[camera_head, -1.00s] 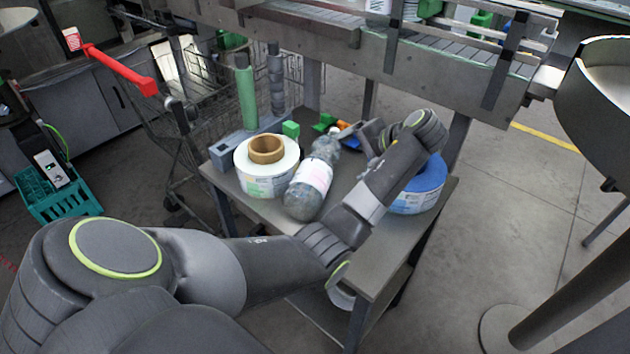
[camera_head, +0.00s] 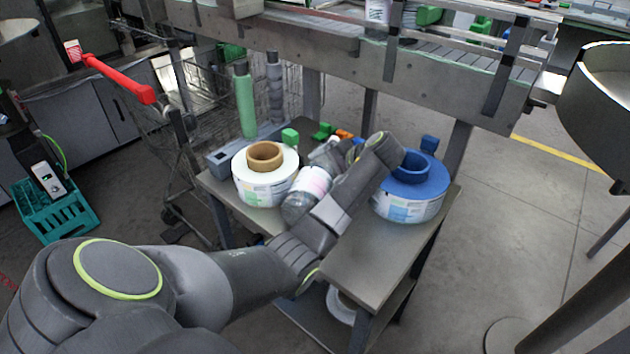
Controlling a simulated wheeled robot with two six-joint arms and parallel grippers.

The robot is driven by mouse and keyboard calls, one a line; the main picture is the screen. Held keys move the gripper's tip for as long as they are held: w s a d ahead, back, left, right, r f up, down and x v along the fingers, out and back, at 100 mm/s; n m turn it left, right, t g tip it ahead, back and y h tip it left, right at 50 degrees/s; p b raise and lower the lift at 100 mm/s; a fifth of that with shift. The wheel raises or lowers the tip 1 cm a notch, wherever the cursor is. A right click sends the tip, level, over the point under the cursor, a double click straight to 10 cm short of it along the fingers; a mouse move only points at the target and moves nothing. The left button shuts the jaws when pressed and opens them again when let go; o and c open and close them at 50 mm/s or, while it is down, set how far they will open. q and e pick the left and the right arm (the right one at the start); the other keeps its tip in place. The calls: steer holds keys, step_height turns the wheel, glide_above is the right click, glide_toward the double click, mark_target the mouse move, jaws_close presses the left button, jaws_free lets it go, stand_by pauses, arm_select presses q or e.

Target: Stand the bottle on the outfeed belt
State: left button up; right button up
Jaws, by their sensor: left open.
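The bottle (camera_head: 310,181), clear grey with a pink and white label, lies on the small grey table between two label reels. Its neck end points away from me and is partly hidden by my arm and gripper. My left gripper (camera_head: 333,153) is open at the bottle's upper end; whether it touches the bottle I cannot tell. A conveyor belt (camera_head: 455,57) with metal rails runs across the top, behind and above the table. My right gripper is out of view.
A white reel (camera_head: 265,188) stands left of the bottle and a blue-topped reel (camera_head: 415,200) right of it. A shopping cart with a red handle (camera_head: 118,78) is at left. The table's front right (camera_head: 370,260) is bare.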

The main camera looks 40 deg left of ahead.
arm_select(q)
steer(key=shift+c, duration=0.4)
steer(key=c, duration=1.7)
steer(key=shift+w+r, duration=0.1)
steer(key=shift+r, duration=0.1)
